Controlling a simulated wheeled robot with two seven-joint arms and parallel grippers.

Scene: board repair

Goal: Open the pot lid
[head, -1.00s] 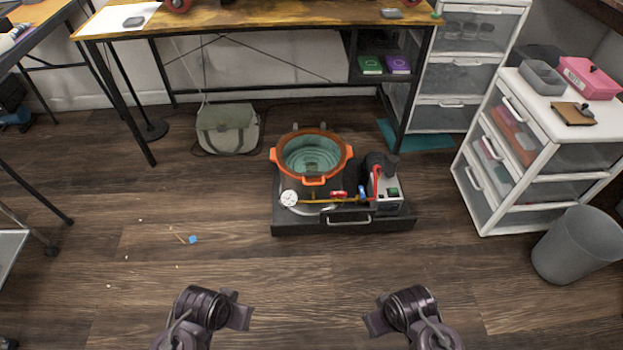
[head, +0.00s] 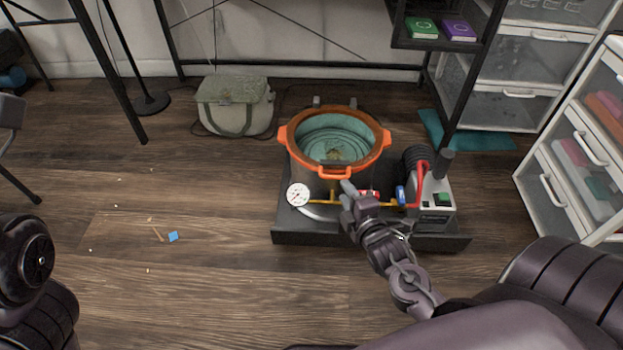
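The pot (head: 300,172) stands on a dark base, with an orange rim and handle tabs around its top. Its lid (head: 335,138) appears as a clear teal round top inside the orange rim; I cannot tell whether it is fully seated. My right gripper (head: 348,190) is just in front of the pot, below the orange front tab (head: 335,173), and covers part of the pot's front and fittings. I cannot tell whether it touches them or whether its fingers are open. My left gripper is not in view; only part of my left arm shows at lower left.
A white gauge (head: 298,194) and a pump with a red handle (head: 421,178) flank the pot's front. A bag (head: 235,106) lies behind left. White drawers (head: 570,165) stand at right.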

